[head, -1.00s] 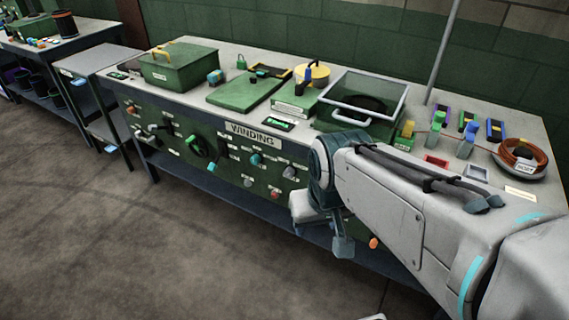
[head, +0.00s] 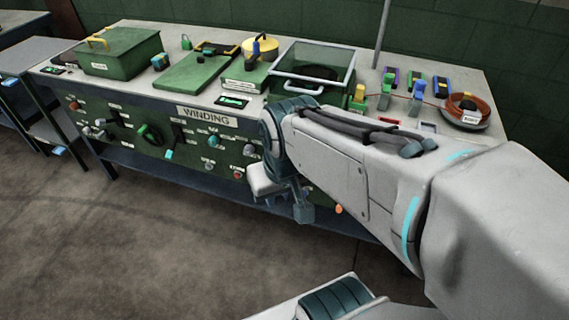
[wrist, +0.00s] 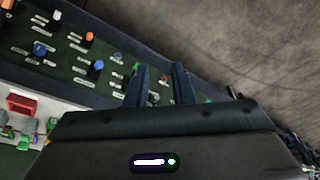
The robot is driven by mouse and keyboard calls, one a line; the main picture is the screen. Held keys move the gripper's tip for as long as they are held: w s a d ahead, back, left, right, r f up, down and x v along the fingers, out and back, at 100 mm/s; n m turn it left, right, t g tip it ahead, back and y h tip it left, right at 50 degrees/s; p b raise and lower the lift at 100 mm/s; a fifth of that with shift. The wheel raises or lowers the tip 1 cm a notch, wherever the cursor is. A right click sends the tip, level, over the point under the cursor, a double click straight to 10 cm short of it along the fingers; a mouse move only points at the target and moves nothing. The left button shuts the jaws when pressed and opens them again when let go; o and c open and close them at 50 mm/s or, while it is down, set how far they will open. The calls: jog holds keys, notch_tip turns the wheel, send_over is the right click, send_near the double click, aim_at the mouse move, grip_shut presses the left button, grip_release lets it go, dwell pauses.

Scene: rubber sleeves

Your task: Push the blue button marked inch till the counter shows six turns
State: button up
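The green control panel (head: 190,145) on the front of the winding bench carries several knobs and buttons. A blue knob or button (head: 213,141) shows on it. In the wrist view, two larger blue ones (wrist: 39,50) (wrist: 97,65) show left of my fingers. The labels are too small to read, so I cannot tell which is marked inch. A lit green display (head: 233,101) sits on the bench top; its digits are unreadable. My gripper (wrist: 161,82) is open, with two dark fingers apart and nothing between them. In the head view my arm hides part of the panel.
A clear-lidded box (head: 312,62), a green case (head: 120,52) and a copper coil (head: 468,108) stand on the bench. A grey side table (head: 35,70) is at the left. The floor (head: 120,240) in front is clear.

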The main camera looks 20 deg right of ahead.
grip_shut()
dwell(1.4)
